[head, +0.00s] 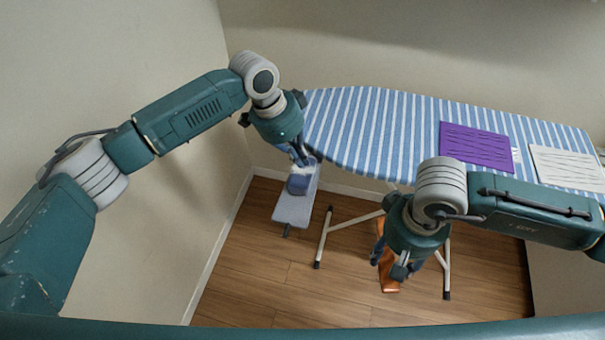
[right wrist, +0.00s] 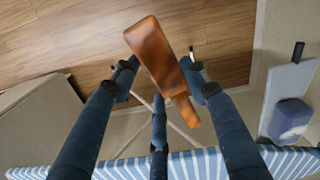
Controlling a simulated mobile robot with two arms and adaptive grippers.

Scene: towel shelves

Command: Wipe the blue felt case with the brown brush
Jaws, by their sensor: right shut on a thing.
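The brown brush (head: 390,284) is in my right gripper (head: 398,268), which is shut on it above the floor in front of the ironing board. In the right wrist view the brush (right wrist: 156,55) lies between the fingers (right wrist: 160,80), its broad end toward the floor side of the picture. The blue felt case (head: 298,184) sits on a grey narrow board (head: 293,210) at the left end of the ironing board. It also shows in the right wrist view (right wrist: 290,118), apart from the brush. My left gripper (head: 301,160) is at the top of the case and partly hides it; its opening is unclear.
The blue-and-white striped ironing board (head: 370,130) fills the back. A purple cloth (head: 477,147) and a white cloth (head: 567,167) lie on its right half. Its pale legs (head: 324,238) stand on the wooden floor (head: 250,270). A wall is close on the left.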

